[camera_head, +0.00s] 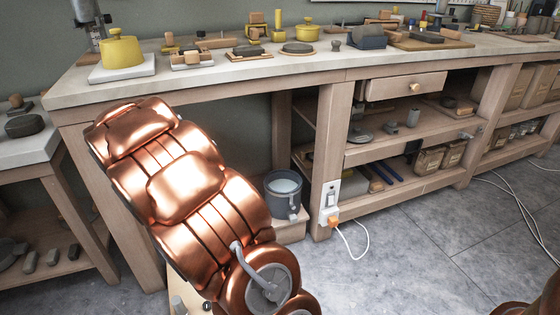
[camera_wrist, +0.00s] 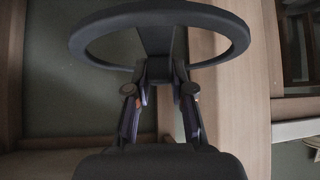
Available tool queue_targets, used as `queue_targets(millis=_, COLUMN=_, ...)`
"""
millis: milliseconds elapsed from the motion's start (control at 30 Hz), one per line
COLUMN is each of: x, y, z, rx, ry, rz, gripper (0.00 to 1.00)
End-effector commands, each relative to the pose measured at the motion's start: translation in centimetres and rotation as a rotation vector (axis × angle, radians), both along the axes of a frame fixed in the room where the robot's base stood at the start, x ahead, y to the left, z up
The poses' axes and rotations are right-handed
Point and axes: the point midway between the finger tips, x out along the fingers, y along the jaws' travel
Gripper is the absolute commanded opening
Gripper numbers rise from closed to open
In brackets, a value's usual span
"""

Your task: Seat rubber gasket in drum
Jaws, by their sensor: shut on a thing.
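My gripper (camera_wrist: 160,80) is shut on a dark, flat ring, the rubber gasket (camera_wrist: 200,14), in the wrist view. The near part of the ring is at the fingertips, and its open loop reaches away from them. A dark strip runs between the fingertips toward the ring's far side. In the head view my gripper and the gasket are hidden. A dark grey round container with a pale inside, perhaps the drum (camera_head: 268,190), stands low under the workbench; I cannot tell for certain. The gasket is apart from it.
The workbench (camera_head: 225,84) bears yellow pots and several small blocks and discs. Its wooden legs and shelves (camera_head: 400,148) stand right of the grey container. A white cable (camera_head: 355,245) lies on the floor. The floor at the right is mostly clear.

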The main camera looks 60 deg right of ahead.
Motion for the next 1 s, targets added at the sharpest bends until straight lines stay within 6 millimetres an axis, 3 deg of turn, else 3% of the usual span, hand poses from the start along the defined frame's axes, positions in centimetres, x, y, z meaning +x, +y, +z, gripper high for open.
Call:
queue_targets(millis=200, x=1.5, y=-7.9, z=-2.2, rx=-0.002, ry=0.005, rz=-0.167, gripper=0.00)
queue_targets(millis=467, x=1.6, y=-18.1, z=-5.2, rx=0.000, ry=0.005, rz=-0.393, gripper=0.00)
queue_targets(millis=767, x=-0.6, y=-29.1, z=-8.5, rx=0.006, ry=0.002, rz=-0.651, gripper=0.00)
queue_targets(millis=1000, x=-4.5, y=-37.9, z=-11.3, rx=0.002, ry=0.005, rz=-0.868, gripper=0.00)
